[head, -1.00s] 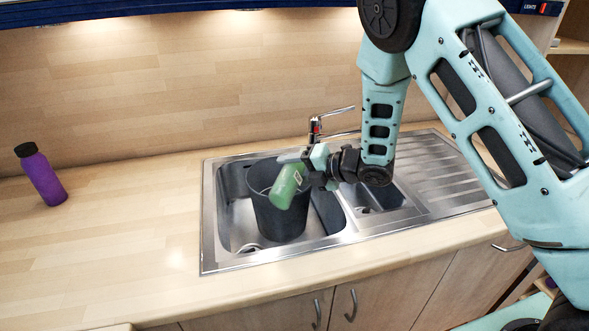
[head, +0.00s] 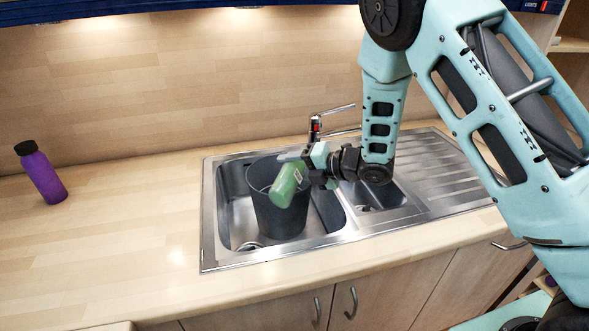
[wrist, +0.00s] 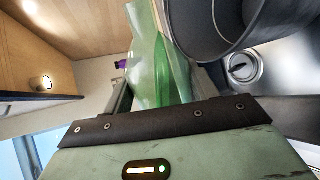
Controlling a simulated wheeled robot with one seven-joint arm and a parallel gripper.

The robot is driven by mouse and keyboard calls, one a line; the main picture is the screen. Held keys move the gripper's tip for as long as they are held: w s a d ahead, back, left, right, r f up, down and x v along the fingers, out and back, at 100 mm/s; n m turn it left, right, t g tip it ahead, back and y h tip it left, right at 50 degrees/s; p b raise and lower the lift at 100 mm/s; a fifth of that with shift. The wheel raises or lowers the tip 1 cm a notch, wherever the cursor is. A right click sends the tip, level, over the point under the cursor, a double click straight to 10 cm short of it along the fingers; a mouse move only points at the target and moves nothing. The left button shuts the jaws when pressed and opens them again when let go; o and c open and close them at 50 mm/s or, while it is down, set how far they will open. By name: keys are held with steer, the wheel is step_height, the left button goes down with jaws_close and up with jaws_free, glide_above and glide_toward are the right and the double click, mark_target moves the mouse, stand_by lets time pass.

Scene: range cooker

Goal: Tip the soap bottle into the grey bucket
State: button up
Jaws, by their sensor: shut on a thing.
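The green soap bottle (head: 287,186) is held tilted over the right part of the grey bucket's mouth in the head view. Its wide end points down and to the left. My gripper (head: 306,164) is shut on the bottle above the bucket's rim. The grey bucket (head: 279,217) stands upright in the left sink basin. In the wrist view the green bottle (wrist: 150,70) sits between my jaws (wrist: 160,105), and the bucket (wrist: 190,22) is beside it. Whether anything flows from the bottle cannot be told.
The steel sink (head: 340,239) has a smaller basin and a drainer on the right. A tap (head: 316,127) stands behind it. A purple bottle (head: 43,177) with a black cap stands at the far left. The counter (head: 120,226) between is clear.

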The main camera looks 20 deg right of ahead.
steer(key=shift+f, duration=0.2)
steer(key=shift+f+m, duration=0.35)
steer(key=shift+m, duration=0.05)
steer(key=shift+g, duration=0.3)
stand_by(0.8)
steer(key=shift+f+m+g+y, duration=0.2)
steer(key=shift+m+g+y, duration=0.15)
steer(key=shift+m, duration=0.25)
stand_by(1.3)
steer(key=shift+n+b, duration=0.3)
steer(key=shift+b, duration=0.65)
steer(key=shift+r+n+t+b, duration=0.25)
steer(key=shift+n+t+b, duration=0.2)
steer(key=shift+b, duration=0.4)
